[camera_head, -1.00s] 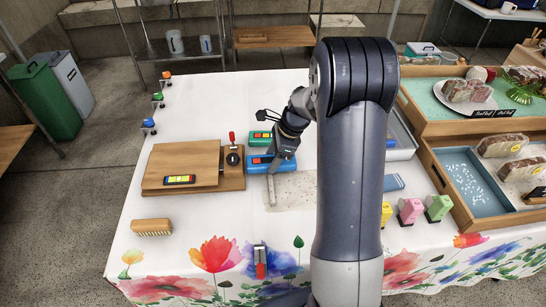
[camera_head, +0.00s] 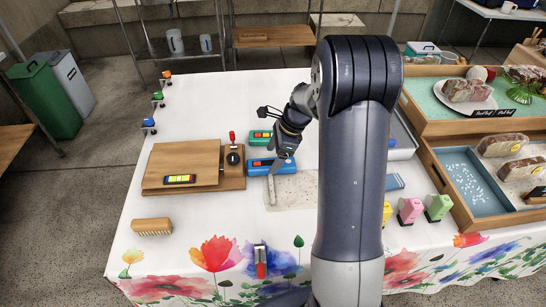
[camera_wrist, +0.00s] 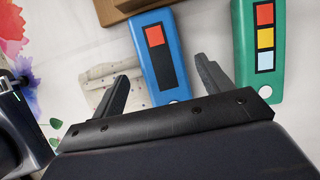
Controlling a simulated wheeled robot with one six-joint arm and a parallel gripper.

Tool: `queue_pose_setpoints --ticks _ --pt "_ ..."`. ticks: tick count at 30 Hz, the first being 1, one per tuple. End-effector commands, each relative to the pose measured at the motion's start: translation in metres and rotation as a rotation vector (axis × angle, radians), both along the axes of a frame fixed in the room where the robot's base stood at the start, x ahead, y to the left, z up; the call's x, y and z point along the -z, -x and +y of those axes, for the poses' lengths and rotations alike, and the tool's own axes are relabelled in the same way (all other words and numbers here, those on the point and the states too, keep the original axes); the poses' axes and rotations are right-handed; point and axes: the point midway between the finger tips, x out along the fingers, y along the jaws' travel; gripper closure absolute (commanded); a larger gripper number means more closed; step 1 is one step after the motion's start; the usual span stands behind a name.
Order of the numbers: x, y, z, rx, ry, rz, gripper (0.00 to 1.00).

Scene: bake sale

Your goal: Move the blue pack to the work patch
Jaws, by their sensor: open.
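The blue pack (camera_head: 259,168) lies on the white table between the wooden board and my arm. It has a red and black label panel. My gripper (camera_head: 275,170) is over its right part. In the wrist view the blue pack (camera_wrist: 160,60) sits between my two open fingers (camera_wrist: 160,88), with a visible gap on each side. The work patch, a pale speckled square (camera_head: 295,190), lies just in front of the pack, partly hidden by my arm. The patch also shows behind the left finger in the wrist view (camera_wrist: 98,72).
A green pack (camera_head: 258,138) lies just behind the blue one; in the wrist view it is right of my right finger (camera_wrist: 258,45). A wooden board (camera_head: 195,152) with a red-handled fitting stands to the left. A brush (camera_head: 152,227) lies front left. Trays (camera_head: 490,210) of baked goods stand right.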

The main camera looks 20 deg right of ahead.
Motion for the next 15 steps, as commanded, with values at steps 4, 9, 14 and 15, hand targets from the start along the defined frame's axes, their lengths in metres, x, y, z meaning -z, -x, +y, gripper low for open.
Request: queue_pose_setpoints --ticks 4,9,14,15 --pt "-0.032 0.001 -0.013 0.003 0.001 -0.005 0.26" --pt "-0.066 0.004 -0.027 0.002 0.001 -0.005 0.26" --pt "-0.09 0.006 -0.037 0.002 0.001 -0.004 0.26" --pt "-0.094 0.007 -0.038 0.001 0.0 -0.002 0.26"
